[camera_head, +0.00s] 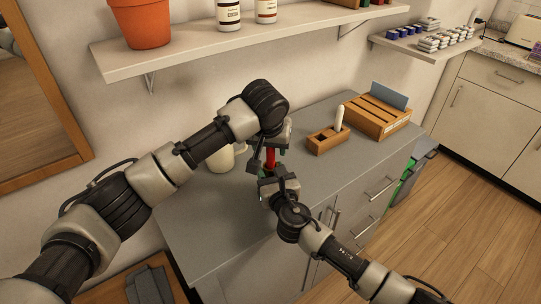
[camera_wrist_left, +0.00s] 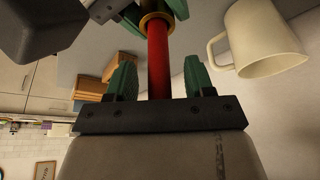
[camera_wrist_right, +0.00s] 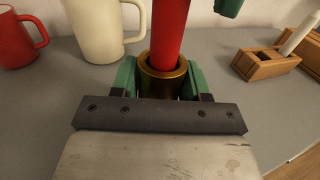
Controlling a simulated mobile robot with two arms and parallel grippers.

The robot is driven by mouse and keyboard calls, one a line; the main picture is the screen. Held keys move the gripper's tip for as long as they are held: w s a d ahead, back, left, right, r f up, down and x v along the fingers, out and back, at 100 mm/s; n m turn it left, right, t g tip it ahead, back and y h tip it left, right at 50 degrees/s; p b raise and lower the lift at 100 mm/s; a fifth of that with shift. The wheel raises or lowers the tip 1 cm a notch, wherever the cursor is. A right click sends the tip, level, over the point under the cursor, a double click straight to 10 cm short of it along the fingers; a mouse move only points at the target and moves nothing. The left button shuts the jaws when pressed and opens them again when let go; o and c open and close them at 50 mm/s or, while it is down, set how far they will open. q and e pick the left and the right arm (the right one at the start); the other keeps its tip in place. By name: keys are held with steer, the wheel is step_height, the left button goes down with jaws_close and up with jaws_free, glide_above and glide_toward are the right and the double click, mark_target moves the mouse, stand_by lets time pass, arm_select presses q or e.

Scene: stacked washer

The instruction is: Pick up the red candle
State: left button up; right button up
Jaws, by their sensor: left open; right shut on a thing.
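The red candle (camera_head: 270,158) stands in a brass-coloured holder (camera_wrist_right: 163,78); its lower end is inside the holder's ring. My right gripper (camera_wrist_right: 163,88) is shut on the brass holder, one green finger on each side. My left gripper (camera_wrist_left: 158,72) is open, with its fingers on either side of the red candle (camera_wrist_left: 158,60) and visible gaps to it. In the head view my left gripper is just above my right one, and the two hide most of the candle and holder. I cannot tell whether the holder touches the counter.
A cream mug (camera_wrist_right: 97,28) and a red mug (camera_wrist_right: 18,38) stand close by on the grey cabinet top (camera_head: 207,222). A small wooden block with a white stick (camera_head: 340,118) and a wooden organizer (camera_head: 378,120) are to the right. A wall shelf (camera_head: 200,52) hangs above.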

arm_select(q)
jaws_close()
step_height(320, 180, up, 10)
steer(key=shift+r, duration=0.1)
arm_select(e)
steer(key=o, duration=1.1)
